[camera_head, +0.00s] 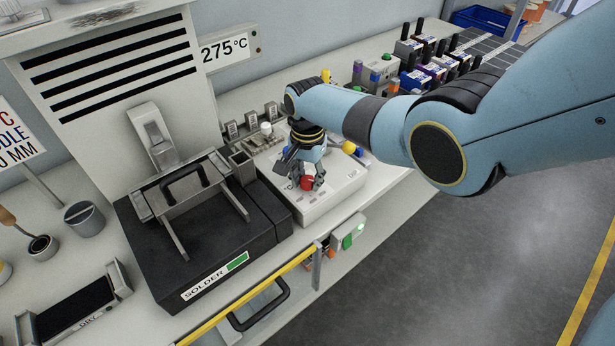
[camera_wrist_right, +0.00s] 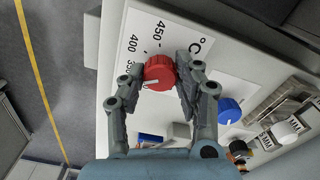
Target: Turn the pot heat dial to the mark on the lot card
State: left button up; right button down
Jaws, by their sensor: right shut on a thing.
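The red pot heat dial (camera_wrist_right: 159,72) sits on a white panel (camera_wrist_right: 140,45) between the fingers of my right gripper (camera_wrist_right: 160,76), which is shut on it. Its white pointer line is toward the lower left in the wrist view. Printed numbers 350, 400 and 450 with °C show beside it; the rest of the scale is hidden. In the head view the red dial (camera_head: 307,183) shows under the right gripper (camera_head: 304,177). A white card (camera_head: 15,132) at the left edge is cut off, with "C", "DDLE" and "0 MM" readable. My left gripper is not in view.
A display (camera_head: 225,49) reads 275°C. A blue knob (camera_wrist_right: 229,111) stands beside the red dial. The black solder pot (camera_head: 205,245) is left of the panel. A yellow rail (camera_head: 250,293) runs along the bench front. Boxed connectors (camera_head: 420,75) stand at the back right.

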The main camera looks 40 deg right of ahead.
aim_at(307, 179)
jog(key=c, duration=0.9)
grip_release()
jog(key=shift+c, duration=0.2)
notch_tip(307, 179, up, 12)
